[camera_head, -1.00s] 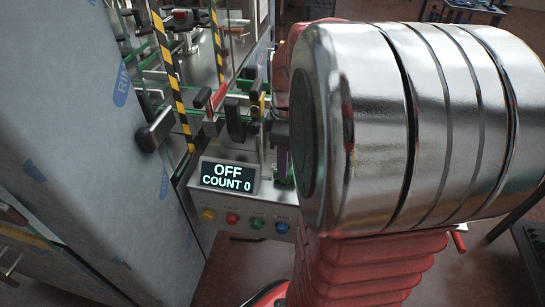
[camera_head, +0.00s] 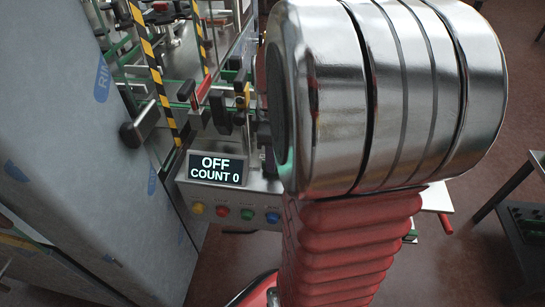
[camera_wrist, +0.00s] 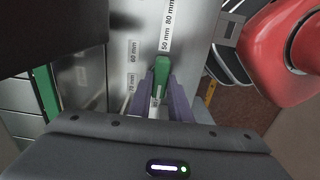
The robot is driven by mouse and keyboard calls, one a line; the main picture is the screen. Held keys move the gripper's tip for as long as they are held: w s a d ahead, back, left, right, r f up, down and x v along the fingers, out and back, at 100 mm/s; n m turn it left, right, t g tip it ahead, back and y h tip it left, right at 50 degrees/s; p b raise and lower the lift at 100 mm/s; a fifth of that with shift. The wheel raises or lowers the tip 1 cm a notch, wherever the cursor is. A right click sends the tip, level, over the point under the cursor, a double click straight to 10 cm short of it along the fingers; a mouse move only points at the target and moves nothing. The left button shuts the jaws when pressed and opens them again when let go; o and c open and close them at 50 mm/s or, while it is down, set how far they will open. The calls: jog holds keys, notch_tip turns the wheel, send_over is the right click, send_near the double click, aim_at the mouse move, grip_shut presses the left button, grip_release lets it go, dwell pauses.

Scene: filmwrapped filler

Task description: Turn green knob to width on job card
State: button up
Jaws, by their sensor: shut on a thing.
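The green knob (camera_wrist: 161,72) shows in the middle of the wrist view, on a pale metal face with printed width labels. "50 mm" and "80 mm" (camera_wrist: 168,25) stand above it. "60 mm" (camera_wrist: 132,52) and "70 mm" (camera_wrist: 131,82) stand to its left. My gripper (camera_wrist: 163,90) has its purple fingers on both sides of the knob and is shut on it. Another label between the fingers is partly covered and I cannot read it. In the head view my arm hides the knob. I cannot make out a job card in either view.
The machine's display (camera_head: 216,169) reads "OFF" and "COUNT 0". Yellow, red, green and blue buttons (camera_head: 234,213) sit below it. A grey panel (camera_head: 75,150) stands at left. A dark table (camera_head: 520,215) stands at right, with open floor before it.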

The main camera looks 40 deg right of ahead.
jog(key=shift+d, duration=0.15)
grip_shut()
jog(key=shift+m, duration=0.6)
jog(key=m, duration=0.4)
jog(key=shift+w, duration=0.1)
jog(key=m, duration=0.6)
jog(key=shift+d+r+m, duration=0.1)
jog(key=shift+m, duration=0.2)
jog(key=o, duration=0.8)
grip_release()
jog(key=shift+c, duration=0.2)
